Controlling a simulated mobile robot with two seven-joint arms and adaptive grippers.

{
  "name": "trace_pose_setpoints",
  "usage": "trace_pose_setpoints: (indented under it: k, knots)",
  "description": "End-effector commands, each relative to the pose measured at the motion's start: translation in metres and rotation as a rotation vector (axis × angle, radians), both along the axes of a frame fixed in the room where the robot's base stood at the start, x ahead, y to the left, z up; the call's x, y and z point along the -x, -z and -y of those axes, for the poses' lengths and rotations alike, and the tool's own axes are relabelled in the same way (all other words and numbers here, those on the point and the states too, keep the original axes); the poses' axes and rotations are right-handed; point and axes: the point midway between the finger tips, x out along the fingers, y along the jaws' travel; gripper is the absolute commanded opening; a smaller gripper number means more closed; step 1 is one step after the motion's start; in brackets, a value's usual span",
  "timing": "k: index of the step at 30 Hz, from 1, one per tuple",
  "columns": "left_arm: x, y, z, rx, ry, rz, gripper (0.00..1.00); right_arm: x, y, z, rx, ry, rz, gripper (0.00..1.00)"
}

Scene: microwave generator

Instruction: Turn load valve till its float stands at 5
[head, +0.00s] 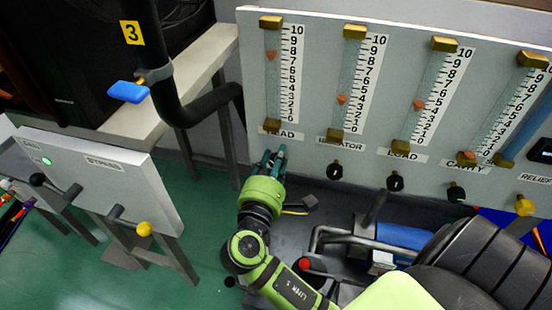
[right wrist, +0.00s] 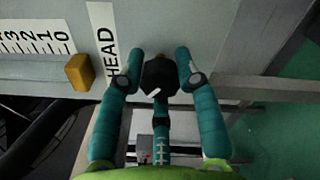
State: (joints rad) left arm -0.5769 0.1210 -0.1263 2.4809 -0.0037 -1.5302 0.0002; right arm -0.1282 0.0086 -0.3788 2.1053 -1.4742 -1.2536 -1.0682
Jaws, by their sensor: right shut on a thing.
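The load gauge is a clear tube with a scale and brass end blocks. Its orange float (head: 419,104) stands near 4. Below the LOAD label (head: 404,154) sits the black load valve knob (head: 395,182), with no gripper on it. My right gripper (head: 271,160) is at the leftmost gauge, below the HEAD label. In the right wrist view its teal fingers (right wrist: 159,70) are closed about the black head valve knob (right wrist: 158,76), beside the HEAD label (right wrist: 104,45). The head float (head: 271,56) stands near 7. My left gripper is out of view.
The isolator knob (head: 335,171) lies between my right gripper and the load knob. The cavity knob (head: 456,192) and yellow relief knob (head: 524,204) are farther right. Metal pipes (head: 340,240) stand below the panel. A valve stand (head: 100,175) and black hose (head: 180,105) are left.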

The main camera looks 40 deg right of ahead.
Motion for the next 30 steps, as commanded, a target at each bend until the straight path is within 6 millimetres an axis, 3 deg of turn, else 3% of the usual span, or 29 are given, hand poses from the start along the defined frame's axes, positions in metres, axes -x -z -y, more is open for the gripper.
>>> trace_pose_setpoints:
  k: [1, 2, 3, 4, 17, 30]
  knots:
    - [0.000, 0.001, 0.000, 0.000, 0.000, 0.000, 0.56, 0.000, 0.006, -0.002, -0.008, -0.006, -0.013, 0.01]
    - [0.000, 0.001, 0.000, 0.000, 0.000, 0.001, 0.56, 0.000, 0.006, -0.002, -0.008, -0.006, -0.013, 0.38]
    - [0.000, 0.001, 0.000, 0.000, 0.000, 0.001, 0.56, 0.000, 0.006, -0.002, -0.008, -0.006, -0.013, 0.54]
    - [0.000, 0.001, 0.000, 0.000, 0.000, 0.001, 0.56, 0.000, 0.006, -0.002, -0.008, -0.006, -0.013, 0.56]
    - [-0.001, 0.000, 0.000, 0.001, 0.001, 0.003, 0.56, 0.006, 0.004, -0.008, -0.005, -0.004, -0.008, 0.56]
    - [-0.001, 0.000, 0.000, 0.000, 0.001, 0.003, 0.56, 0.062, 0.004, -0.074, -0.008, -0.005, -0.012, 0.56]
